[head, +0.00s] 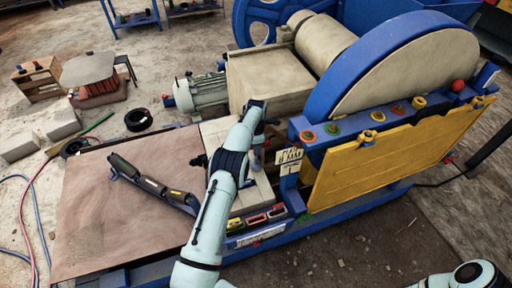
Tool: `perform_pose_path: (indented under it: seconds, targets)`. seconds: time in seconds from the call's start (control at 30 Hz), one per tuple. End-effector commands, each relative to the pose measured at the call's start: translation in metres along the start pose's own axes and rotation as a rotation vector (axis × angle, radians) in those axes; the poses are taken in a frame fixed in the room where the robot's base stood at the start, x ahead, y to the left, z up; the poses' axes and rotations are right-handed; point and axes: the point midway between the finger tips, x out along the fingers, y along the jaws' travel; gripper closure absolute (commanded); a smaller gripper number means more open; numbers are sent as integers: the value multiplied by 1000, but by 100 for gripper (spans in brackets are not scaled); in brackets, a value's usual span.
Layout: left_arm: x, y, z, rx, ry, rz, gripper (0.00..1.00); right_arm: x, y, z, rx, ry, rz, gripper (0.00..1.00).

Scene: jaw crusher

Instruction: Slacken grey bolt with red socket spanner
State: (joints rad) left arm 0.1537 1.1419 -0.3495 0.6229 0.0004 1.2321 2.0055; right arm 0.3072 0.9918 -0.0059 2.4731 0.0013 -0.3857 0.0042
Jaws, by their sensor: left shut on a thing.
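My left arm reaches up from the bottom centre and bends down at its wrist. My left gripper (258,154) is beside the beige housing, left of the yellow tags. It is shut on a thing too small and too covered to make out. I cannot tell whether this is the red socket spanner. Several coloured bolt heads or caps, red, green and yellow, line the blue ledge (347,128). I cannot pick out the grey bolt with certainty. Small red and yellow trays (256,219) sit on the front edge below the gripper. My right gripper is out of view.
The blue jaw crusher with its large flywheel (395,70) fills the right. A yellow guard plate (385,155) stands in front. A brown work surface (95,215) at left holds a dark bar with cylinders (153,185). A grey motor (200,93) is behind.

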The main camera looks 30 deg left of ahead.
Motion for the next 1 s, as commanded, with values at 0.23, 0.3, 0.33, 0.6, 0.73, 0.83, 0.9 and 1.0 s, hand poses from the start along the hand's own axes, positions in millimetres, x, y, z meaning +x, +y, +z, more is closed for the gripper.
perform_pose_path:
  seconds: [0.23, 0.3, 0.33, 0.6, 0.73, 0.83, 0.9, 1.0]
  targets:
    - [2, -1, 0, -294, 1, -3, 100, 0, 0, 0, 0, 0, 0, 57]
    - [2, -1, 0, -317, 1, -4, 100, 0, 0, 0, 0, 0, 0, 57]
    - [2, -1, 0, -320, 1, -4, 100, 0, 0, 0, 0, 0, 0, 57]
    - [2, -1, 0, -340, 2, -4, 100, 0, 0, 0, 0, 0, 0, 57]
    - [3, -2, 0, -491, 3, -4, 100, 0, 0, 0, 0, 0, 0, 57]
    - [3, -2, 0, -614, 4, -4, 100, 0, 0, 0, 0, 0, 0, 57]
    - [3, -2, 0, -621, 3, -5, 100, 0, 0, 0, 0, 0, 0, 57]
    - [3, -2, 0, -575, 3, -5, 100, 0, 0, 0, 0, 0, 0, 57]
